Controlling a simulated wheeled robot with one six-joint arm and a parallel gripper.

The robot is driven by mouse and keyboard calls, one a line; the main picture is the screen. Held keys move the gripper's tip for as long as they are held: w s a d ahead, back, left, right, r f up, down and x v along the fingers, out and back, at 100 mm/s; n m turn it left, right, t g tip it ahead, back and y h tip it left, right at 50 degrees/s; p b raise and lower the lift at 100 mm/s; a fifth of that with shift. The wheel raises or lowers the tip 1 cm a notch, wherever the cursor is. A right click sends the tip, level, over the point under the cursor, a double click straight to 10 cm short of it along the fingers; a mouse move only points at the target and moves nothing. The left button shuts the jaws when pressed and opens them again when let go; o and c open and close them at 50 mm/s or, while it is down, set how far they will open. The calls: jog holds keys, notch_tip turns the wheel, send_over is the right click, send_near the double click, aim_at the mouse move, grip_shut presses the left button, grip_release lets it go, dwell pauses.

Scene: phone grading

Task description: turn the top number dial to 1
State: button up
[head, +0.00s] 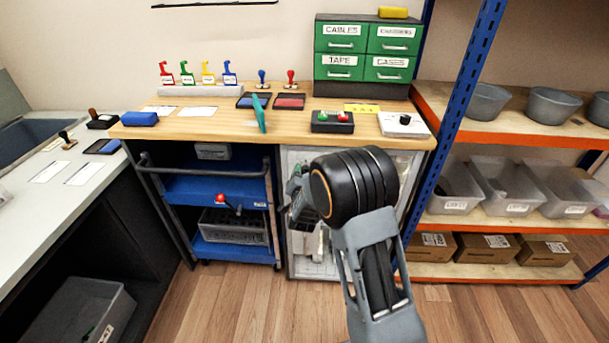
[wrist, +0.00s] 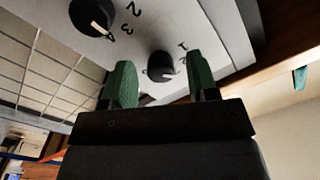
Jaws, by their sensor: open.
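In the wrist view my gripper (wrist: 162,80) is open. Its two green fingers stand either side of a black round dial (wrist: 160,66) on a pale panel (wrist: 215,22); whether they touch it is unclear. Marks that look like 1 and 2 sit beside this dial. A second black dial (wrist: 88,17) with a white pointer sits at the upper left, outside the fingers, with 2, 3 and another mark beside it. I cannot tell which dial is the top one. A white box (head: 404,124) with a black knob lies at the bench's right end.
The wooden bench (head: 190,130) also holds a black box with green and red buttons (head: 332,122), stamps and green drawers (head: 340,45). A blue shelf post (head: 465,95) stands close to the right of the white box. A blue cart (head: 215,190) stands under the bench.

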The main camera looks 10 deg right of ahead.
jog(key=c, duration=0.9)
jog(key=shift+n+b, duration=0.3)
jog(key=n+b, duration=0.1)
jog(key=n, duration=0.1)
jog(key=shift+f+n, duration=0.1)
jog(key=shift+n, duration=0.2)
jog(key=shift+n+b, duration=0.65)
jog(key=shift+n, duration=1.55)
